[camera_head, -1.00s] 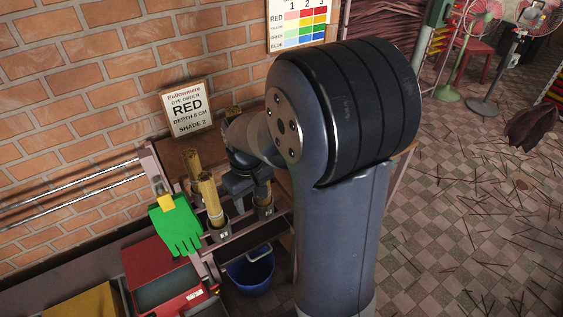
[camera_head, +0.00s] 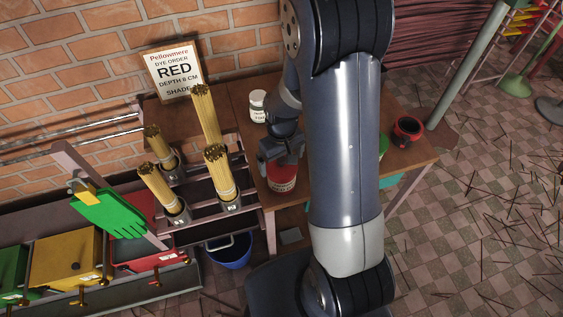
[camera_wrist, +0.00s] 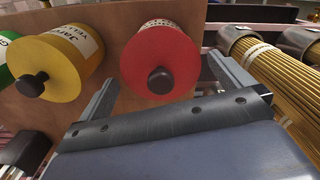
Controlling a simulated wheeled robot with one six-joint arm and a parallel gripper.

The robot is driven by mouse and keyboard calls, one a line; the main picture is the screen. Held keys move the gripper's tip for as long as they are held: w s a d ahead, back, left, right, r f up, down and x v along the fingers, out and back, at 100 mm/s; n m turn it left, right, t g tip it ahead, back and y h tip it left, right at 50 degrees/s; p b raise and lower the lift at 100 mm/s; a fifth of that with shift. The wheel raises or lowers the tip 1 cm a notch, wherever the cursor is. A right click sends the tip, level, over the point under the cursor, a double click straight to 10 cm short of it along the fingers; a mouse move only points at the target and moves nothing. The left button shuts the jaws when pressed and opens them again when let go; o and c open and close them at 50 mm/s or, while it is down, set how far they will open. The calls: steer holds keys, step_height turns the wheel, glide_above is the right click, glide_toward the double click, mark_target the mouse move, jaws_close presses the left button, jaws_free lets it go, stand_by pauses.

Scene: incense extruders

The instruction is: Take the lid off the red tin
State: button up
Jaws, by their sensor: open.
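The red tin (camera_head: 282,184) stands on the wooden table (camera_head: 246,122), partly hidden under my gripper (camera_head: 280,150) in the head view. In the wrist view its round red lid (camera_wrist: 160,62) with a black knob (camera_wrist: 160,80) is on the tin. My gripper (camera_wrist: 160,70) is open and empty, its two grey fingers reaching towards either side of the lid. I cannot tell whether the fingers touch it.
In the wrist view a yellow tin (camera_wrist: 65,58) with a black knob stands left of the red one. Racked incense bundles (camera_head: 218,168) stand close on the left.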

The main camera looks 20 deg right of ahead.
steer(key=shift+f, duration=0.15)
steer(key=shift+c, duration=0.4)
steer(key=c, duration=0.7)
